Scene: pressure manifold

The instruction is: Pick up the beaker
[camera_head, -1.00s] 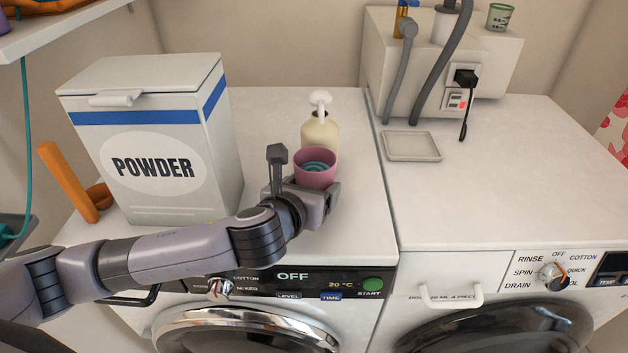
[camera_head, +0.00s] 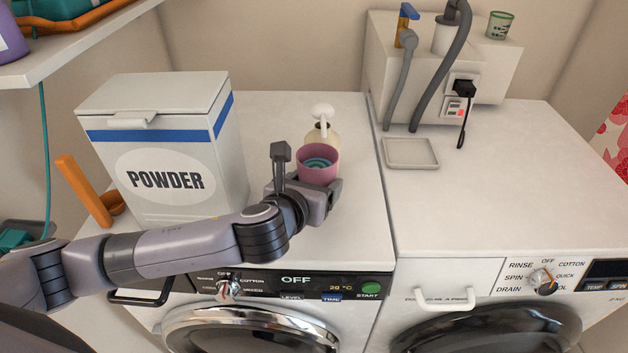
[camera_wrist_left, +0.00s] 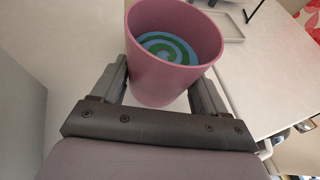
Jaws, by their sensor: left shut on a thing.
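The pink beaker (camera_head: 318,176) has a blue and green spiral inside. My left gripper (camera_head: 310,188) is shut on it, above the top of the left washing machine (camera_head: 350,230). In the left wrist view, the beaker (camera_wrist_left: 165,75) stands between the two fingers, with its open top tilted slightly towards the camera. The beaker looks raised off the surface, though its base is partly hidden by the gripper. My right gripper is not in view.
A cream pump bottle (camera_head: 322,112) stands just behind the beaker. The powder box (camera_head: 165,150) is to the left, beside an orange object (camera_head: 85,190). A shallow tray (camera_head: 411,152) lies on the right machine. A green-marked cup (camera_head: 500,25) stands at the back.

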